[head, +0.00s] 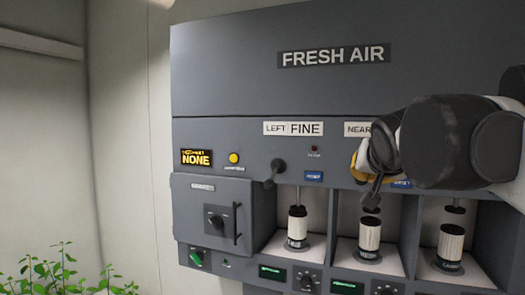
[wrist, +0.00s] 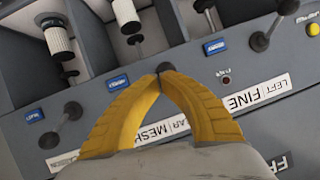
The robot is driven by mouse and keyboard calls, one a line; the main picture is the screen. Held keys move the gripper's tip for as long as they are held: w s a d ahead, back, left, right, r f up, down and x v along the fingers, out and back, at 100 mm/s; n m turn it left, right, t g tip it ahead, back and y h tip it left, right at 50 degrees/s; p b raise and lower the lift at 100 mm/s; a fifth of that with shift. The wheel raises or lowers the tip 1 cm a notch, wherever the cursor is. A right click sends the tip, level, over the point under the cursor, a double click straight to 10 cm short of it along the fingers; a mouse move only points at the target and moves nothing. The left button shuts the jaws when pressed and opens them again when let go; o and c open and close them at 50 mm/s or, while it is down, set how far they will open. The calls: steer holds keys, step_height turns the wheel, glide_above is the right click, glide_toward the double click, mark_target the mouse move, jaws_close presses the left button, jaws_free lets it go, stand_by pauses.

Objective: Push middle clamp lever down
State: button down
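My gripper (wrist: 163,76) has yellow fingers whose tips come together in the wrist view. A dark round end, seemingly of the middle clamp lever (wrist: 165,67), shows right at the tips; I cannot tell whether it is pinched or only touched. In the head view my gripper (head: 358,166) is in front of the panel above the middle bay, and my dark wrist hides most of that lever. The middle bay holds a white ribbed cartridge (head: 370,236), with a dark plunger (head: 372,210) above it.
The left clamp lever (head: 275,171) has a dark knob, and another lever (wrist: 72,111) shows at left in the wrist view. Side bays hold a left cartridge (head: 297,226) and a right cartridge (head: 452,241). Bay dividers stand between them. Plants (head: 65,276) are at lower left.

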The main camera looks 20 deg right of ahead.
steer(key=shift+f, duration=0.65)
steer(key=shift+f+b, duration=0.3)
steer(key=shift+b, duration=0.1)
stand_by(1.2)
